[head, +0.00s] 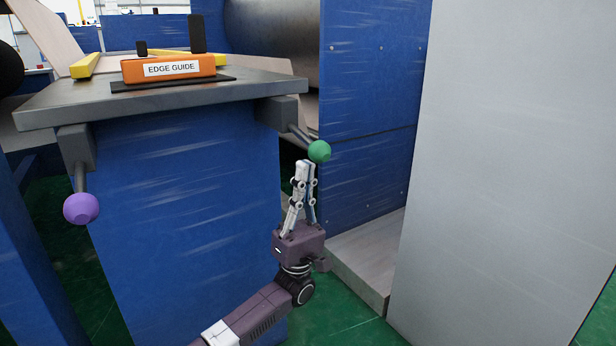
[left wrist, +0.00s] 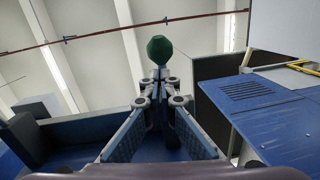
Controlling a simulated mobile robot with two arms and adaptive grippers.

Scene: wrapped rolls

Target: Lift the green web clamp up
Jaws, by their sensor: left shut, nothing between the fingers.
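The green web clamp shows as a green ball knob (head: 319,151) on a grey lever that slopes down from a block at the right end of the grey table. My left gripper (head: 307,164) is shut and empty, pointing up, with its fingertips just below the green knob. In the left wrist view the green knob (left wrist: 160,50) stands straight above the closed fingertips (left wrist: 160,74). I cannot tell whether the tips touch it. My right gripper is in neither view.
A purple knob (head: 81,208) hangs on a similar lever at the table's left end. An orange block labelled EDGE GUIDE (head: 169,68) sits on the grey table (head: 60,100). A blue panel (head: 370,70) and a large pale grey panel (head: 510,150) stand to the right.

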